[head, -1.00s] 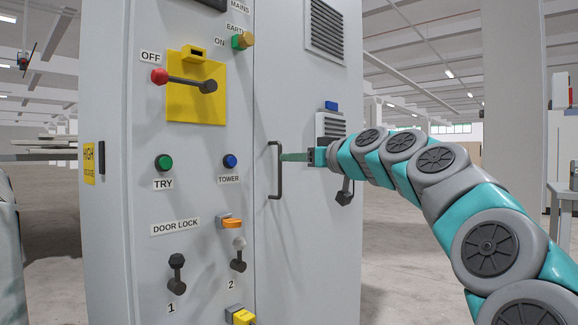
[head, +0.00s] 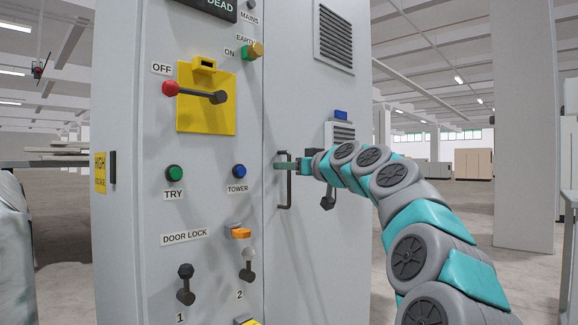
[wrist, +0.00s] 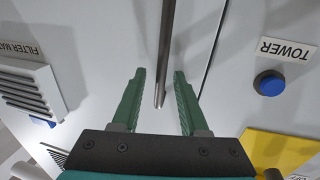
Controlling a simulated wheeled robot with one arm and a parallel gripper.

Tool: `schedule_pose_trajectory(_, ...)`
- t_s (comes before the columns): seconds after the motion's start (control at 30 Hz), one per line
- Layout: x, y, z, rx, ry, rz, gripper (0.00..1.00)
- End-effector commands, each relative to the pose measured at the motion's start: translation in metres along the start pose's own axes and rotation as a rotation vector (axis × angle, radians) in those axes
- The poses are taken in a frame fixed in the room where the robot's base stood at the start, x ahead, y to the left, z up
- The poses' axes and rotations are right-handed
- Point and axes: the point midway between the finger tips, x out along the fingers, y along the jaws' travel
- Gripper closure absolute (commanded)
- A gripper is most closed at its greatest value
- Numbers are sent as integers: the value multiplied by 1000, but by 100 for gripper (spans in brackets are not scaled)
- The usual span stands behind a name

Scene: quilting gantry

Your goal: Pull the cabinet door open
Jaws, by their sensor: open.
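The grey cabinet door (head: 315,250) is the right-hand panel in the head view and lies flush along its seam. Its dark upright bar handle (head: 290,198) is near that seam. My gripper (head: 279,166) is at the handle's upper part, coming from the right. In the wrist view my gripper (wrist: 160,73) is open, with one green finger on each side of the handle (wrist: 166,45). Gaps show between the bar and both fingers, so it is not gripped. The handle's lower end in that view lies between the fingers.
Left of the seam, the panel (head: 205,265) carries a yellow switch plate (head: 188,120), TRY (head: 174,173) and TOWER (head: 239,171) buttons and door lock levers (head: 186,285). A black knob (head: 328,203) and small vent box (head: 343,131) are on the door near my arm.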

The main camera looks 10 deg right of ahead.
Motion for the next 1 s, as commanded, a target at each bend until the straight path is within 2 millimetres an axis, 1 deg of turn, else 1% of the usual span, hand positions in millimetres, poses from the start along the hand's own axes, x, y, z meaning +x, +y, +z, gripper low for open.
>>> schedule_pose_trajectory(0.23, 0, 0, 0, 0, 1, 0, 58)
schedule_pose_trajectory(0.6, 0, 0, 0, 0, 1, 0, 99)
schedule_pose_trajectory(1.0, 0, 0, -1, 1, 1, 0, 100)
